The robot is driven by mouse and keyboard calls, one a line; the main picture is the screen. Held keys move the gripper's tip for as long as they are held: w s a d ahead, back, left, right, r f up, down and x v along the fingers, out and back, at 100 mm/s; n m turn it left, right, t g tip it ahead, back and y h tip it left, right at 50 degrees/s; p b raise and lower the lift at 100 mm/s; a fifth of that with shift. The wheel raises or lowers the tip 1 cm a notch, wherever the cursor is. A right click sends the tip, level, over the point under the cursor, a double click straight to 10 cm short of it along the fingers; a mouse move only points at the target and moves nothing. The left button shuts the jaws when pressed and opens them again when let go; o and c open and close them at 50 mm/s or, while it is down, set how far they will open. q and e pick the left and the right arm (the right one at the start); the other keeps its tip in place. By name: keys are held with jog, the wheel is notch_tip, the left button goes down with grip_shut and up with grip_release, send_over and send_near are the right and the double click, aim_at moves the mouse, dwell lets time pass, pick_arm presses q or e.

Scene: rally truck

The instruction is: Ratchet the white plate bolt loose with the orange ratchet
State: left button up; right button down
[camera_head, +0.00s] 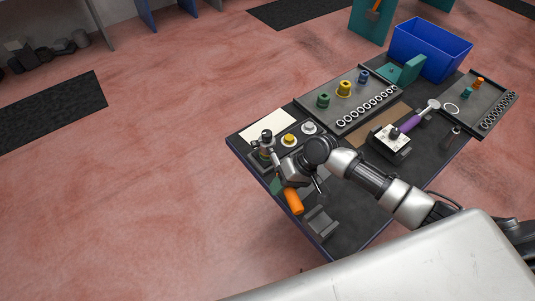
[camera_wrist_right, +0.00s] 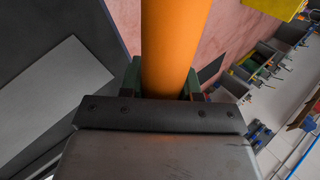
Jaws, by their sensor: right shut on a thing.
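My right gripper (camera_head: 289,186) is over the near left part of the dark table. It is shut on the orange handle of the ratchet (camera_head: 294,201), which sticks out below the jaws. In the right wrist view the orange handle (camera_wrist_right: 175,45) stands upright between the green fingers (camera_wrist_right: 160,80). The ratchet's head is hard to make out by the wrist. A dark upright piece (camera_head: 266,138) stands beside the gripper. A white plate (camera_head: 393,137) sits on a dark block, with a purple-handled tool (camera_head: 410,123) leaning over it. I cannot make out a bolt. My left gripper is out of view.
A grey tray (camera_head: 349,100) holds green, yellow and blue parts and a row of rings. Another tray (camera_head: 478,103) is at the right, with a blue bin (camera_head: 430,48) behind. A cream sheet (camera_head: 267,126) and a grey cradle (camera_head: 321,221) lie near the gripper.

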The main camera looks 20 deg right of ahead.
jog(key=shift+w+d+n+g, duration=0.1)
jog(key=shift+d+n+g, duration=0.7)
jog(key=shift+d+n, duration=0.6)
jog(key=shift+w+d+n+g+h, duration=0.15)
jog(key=shift+w+d+n+g, duration=0.1)
jog(key=shift+d+n, duration=0.35)
jog(key=shift+w+d+n+g+h, duration=0.1)
jog(key=shift+d+n+g+h, duration=0.15)
jog(key=shift+d, duration=0.55)
jog(key=shift+w+d+n+g+h, duration=0.1)
jog(key=shift+w+d+n+g, duration=0.15)
jog(key=shift+d+n, duration=0.35)
jog(key=shift+s+a+m, duration=0.4)
jog(key=shift+a+m, duration=0.2)
jog(key=shift+m, duration=0.05)
jog(key=shift+s+a+m+t+y, duration=0.2)
jog(key=shift+a+m+t, duration=0.35)
jog(key=shift+a, duration=0.25)
jog(key=shift+s+a+m+t+y, duration=0.2)
jog(key=shift+a+m+t, duration=0.2)
jog(key=shift+a+m, duration=0.3)
jog(key=shift+a+m+t, duration=0.6)
jog(key=shift+a+m, duration=0.45)
jog(key=shift+a, duration=0.5)
